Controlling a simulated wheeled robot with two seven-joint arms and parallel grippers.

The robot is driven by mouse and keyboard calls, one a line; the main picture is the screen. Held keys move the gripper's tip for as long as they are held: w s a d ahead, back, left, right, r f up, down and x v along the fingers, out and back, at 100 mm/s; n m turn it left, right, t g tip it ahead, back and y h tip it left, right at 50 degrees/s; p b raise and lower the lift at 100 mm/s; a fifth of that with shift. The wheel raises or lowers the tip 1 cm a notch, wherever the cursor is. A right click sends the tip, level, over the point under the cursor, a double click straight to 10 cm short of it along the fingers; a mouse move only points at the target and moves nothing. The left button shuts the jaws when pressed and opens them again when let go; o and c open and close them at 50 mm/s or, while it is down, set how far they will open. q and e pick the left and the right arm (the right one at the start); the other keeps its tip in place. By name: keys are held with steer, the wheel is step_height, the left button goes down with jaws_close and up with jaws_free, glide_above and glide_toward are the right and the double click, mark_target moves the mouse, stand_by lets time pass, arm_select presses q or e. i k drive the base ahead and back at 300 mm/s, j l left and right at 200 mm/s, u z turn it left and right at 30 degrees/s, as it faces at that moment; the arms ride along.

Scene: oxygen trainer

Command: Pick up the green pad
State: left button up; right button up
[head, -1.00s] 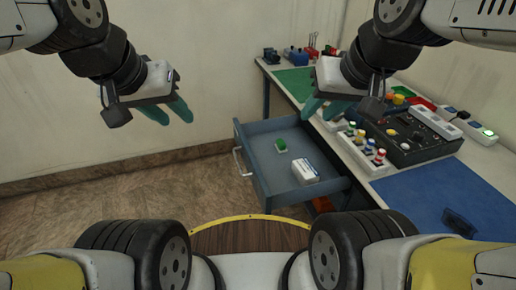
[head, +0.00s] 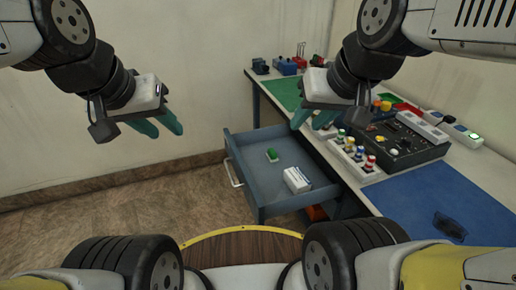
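A small green pad (head: 272,155) lies on the floor of the open grey-blue drawer (head: 262,186), towards its back. My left gripper (head: 160,126) hangs in the air to the left of the drawer, with its two teal fingers apart and nothing between them. My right gripper (head: 313,119) is above the table's left edge, up and to the right of the pad. Its teal fingers look apart and empty. Neither gripper touches the pad, and the pad is fully in sight.
A white box (head: 297,180) lies in the drawer, right of the pad. The workbench holds a green mat (head: 284,92), a blue mat (head: 425,197), a black control panel (head: 405,145) and a row of coloured knobs (head: 358,155). Floor left of the drawer is clear.

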mark_target(272, 155)
steer(key=z, duration=1.8)
steer(key=u, duration=1.45)
steer(key=i+j+u, duration=0.2)
steer(key=i+j, duration=0.25)
steer(key=i, duration=0.2)
